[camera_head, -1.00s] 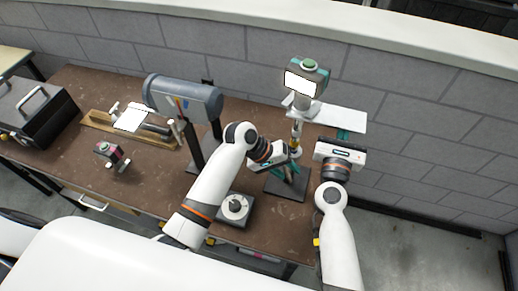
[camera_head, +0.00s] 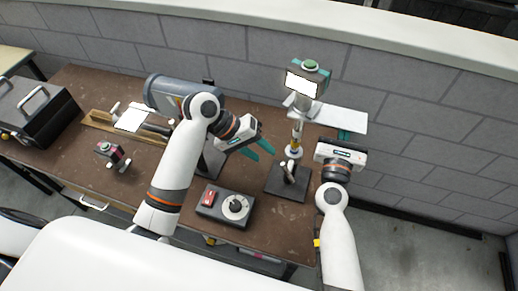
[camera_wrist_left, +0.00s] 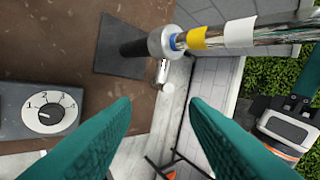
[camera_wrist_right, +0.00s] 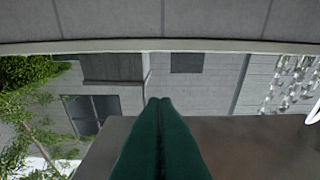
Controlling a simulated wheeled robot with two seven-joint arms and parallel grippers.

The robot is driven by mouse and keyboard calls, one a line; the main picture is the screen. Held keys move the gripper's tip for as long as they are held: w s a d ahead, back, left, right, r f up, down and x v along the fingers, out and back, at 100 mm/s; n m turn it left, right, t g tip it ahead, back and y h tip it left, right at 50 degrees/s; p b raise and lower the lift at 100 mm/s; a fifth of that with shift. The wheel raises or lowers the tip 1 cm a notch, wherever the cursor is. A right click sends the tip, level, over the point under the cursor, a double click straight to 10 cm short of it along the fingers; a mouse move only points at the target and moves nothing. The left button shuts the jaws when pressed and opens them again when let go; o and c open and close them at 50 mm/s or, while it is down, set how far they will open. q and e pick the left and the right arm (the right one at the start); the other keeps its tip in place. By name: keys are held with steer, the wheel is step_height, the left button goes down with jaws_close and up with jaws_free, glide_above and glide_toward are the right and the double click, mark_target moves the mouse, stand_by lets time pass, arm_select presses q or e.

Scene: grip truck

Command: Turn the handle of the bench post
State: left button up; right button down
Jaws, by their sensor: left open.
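The bench post (camera_head: 297,135) stands upright on a dark square base (camera_head: 287,188) at the right of the bench, with a yellow band and a screen unit on top. Its short handle (camera_head: 289,172) sticks out low on the post. In the left wrist view the handle (camera_wrist_left: 163,72) is a small metal lever with a pale round end, beside the post's collar. My left gripper (camera_head: 262,151) is open and empty, left of the post and apart from it. In the left wrist view its fingers (camera_wrist_left: 160,102) are spread. My right gripper (camera_head: 345,135) is right of the post, its fingers (camera_wrist_right: 160,100) together with nothing between.
A dial box (camera_head: 223,205) with a red switch sits at the bench front, left of the post's base. A grey cylinder unit on a stand (camera_head: 185,95), a small red-and-black device (camera_head: 113,155) and a black toolbox (camera_head: 38,110) are further left. A block wall runs behind.

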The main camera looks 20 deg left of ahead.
arm_select(q)
steer(key=shift+c, duration=0.2)
steer(key=shift+c, duration=1.4)
steer(key=shift+w+f, duration=0.1)
steer(key=shift+w, duration=0.2)
steer(key=shift+c, duration=0.5)
steer(key=w+d+f+m+t+y, duration=0.1)
steer(key=w+d+f+m+t, duration=0.15)
steer(key=w+t, duration=0.45)
steer(key=m+h, duration=0.9)
steer(key=m, duration=0.1)
glide_toward(285, 166)
steer(key=shift+n, duration=0.25)
steer(key=x, duration=0.6)
steer(key=f+x, duration=0.1)
steer(key=x, duration=0.3)
steer(key=shift+w+f, duration=0.1)
steer(key=shift+w, duration=0.2)
